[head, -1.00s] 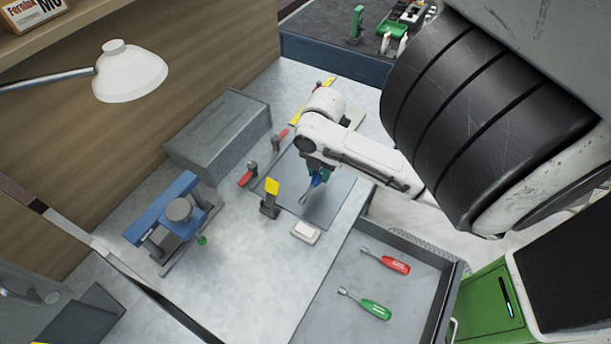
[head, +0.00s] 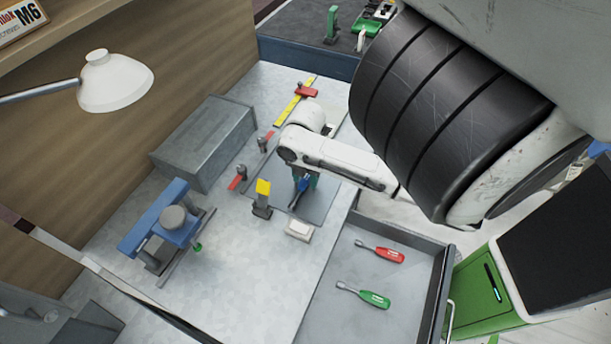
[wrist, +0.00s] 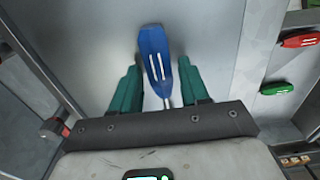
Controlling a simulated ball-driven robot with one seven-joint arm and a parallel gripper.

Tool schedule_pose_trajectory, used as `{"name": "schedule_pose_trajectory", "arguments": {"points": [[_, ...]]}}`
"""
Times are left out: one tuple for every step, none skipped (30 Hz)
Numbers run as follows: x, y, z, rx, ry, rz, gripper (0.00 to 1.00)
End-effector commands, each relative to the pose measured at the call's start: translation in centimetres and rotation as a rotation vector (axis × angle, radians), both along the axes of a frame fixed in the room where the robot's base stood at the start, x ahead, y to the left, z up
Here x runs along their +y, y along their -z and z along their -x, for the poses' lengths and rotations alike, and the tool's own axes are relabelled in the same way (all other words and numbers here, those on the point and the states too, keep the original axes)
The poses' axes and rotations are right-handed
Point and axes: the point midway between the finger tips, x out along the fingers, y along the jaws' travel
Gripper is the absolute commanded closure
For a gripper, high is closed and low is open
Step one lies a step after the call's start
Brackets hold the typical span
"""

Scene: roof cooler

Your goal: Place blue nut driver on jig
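The blue nut driver (wrist: 152,52) lies on a flat grey surface in the wrist view, its handle pointing away and its metal shaft toward my gripper's palm. In the head view my gripper (head: 304,181) is low over the plate, partly covered by my arm. I cannot tell for certain which thing is the jig.
A yellow-topped tool (head: 263,188) and a white block (head: 299,229) stand near the plate. A grey box (head: 204,142) and a blue vise-like fixture (head: 160,217) are to the left. An open drawer (head: 330,315) holds red and green drivers.

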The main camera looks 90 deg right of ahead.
Motion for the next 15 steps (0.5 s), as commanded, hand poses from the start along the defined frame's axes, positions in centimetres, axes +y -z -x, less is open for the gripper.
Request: {"name": "schedule_pose_trajectory", "arguments": {"points": [[0.0, 0.0, 0.0, 0.000, 0.000, 0.000, 0.50], [0.0, 0.0, 0.0, 0.000, 0.000, 0.000, 0.47], [0.0, 0.0, 0.0, 0.000, 0.000, 0.000, 0.44], [0.0, 0.0, 0.0, 0.000, 0.000, 0.000, 0.44], [0.0, 0.0, 0.0, 0.000, 0.000, 0.000, 0.44], [0.0, 0.0, 0.0, 0.000, 0.000, 0.000, 0.44], [0.0, 0.0, 0.0, 0.000, 0.000, 0.000, 0.44], [0.0, 0.0, 0.0, 0.000, 0.000, 0.000, 0.44], [0.0, 0.0, 0.0, 0.000, 0.000, 0.000, 0.44], [0.0, -0.1, 0.0, -0.001, 0.000, 0.000, 0.44], [0.0, -0.2, 0.0, -0.001, 0.000, 0.000, 0.44], [0.0, -0.4, 0.0, -0.002, 0.000, 0.001, 0.44], [-0.1, -0.6, 0.0, -0.002, 0.000, 0.002, 0.44], [-0.1, -0.9, -0.1, -0.003, 0.000, 0.003, 0.44], [-0.1, -1.4, 0.0, -0.003, 0.000, 0.001, 0.44]]}}
